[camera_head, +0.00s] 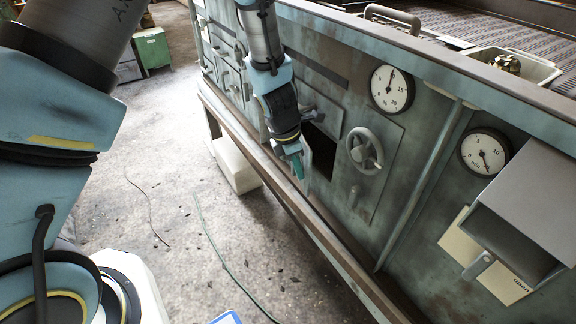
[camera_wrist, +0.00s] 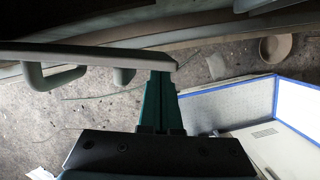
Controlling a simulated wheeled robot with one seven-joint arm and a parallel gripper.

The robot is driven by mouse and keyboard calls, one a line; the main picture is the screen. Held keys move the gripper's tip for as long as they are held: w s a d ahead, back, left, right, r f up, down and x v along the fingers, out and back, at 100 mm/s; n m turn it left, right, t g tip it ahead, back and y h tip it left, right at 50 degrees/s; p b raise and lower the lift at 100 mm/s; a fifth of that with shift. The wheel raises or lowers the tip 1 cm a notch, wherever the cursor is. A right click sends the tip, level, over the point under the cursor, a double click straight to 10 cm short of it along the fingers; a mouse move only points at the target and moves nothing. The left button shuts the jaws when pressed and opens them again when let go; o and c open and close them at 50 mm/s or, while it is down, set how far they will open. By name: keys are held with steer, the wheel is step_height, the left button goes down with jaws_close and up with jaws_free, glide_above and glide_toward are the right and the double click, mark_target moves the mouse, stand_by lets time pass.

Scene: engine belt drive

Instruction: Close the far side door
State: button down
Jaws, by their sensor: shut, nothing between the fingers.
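The far side door (camera_wrist: 100,55) shows in the wrist view as a pale panel seen almost edge-on, with two loop handles below it. In the head view a dark opening (camera_head: 319,152) is in the machine's side wall, and the door stands open beside it, mostly hidden by my arm. My gripper (camera_head: 298,168) has green fingers, which are shut and empty, at the door's edge. In the wrist view the fingers (camera_wrist: 158,95) are right against the panel's right end; I cannot tell if they touch.
A handwheel (camera_head: 365,150) and gauges (camera_head: 392,88) sit on the wall to the right of the opening. A rail runs along the wall's lower edge. A white block (camera_head: 236,165) stands on the floor below. The floor to the left is mostly clear, with thin cables (camera_head: 215,240).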

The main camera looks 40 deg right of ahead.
mark_target(309, 162)
steer(key=shift+s+d, duration=0.15)
steer(key=shift+d, duration=0.05)
steer(key=d+p, duration=0.1)
steer(key=s+d+p, duration=0.1)
steer(key=shift+d+r+n+p, duration=0.2)
steer(key=shift+n+p, duration=0.2)
steer(key=shift+d+f, duration=0.2)
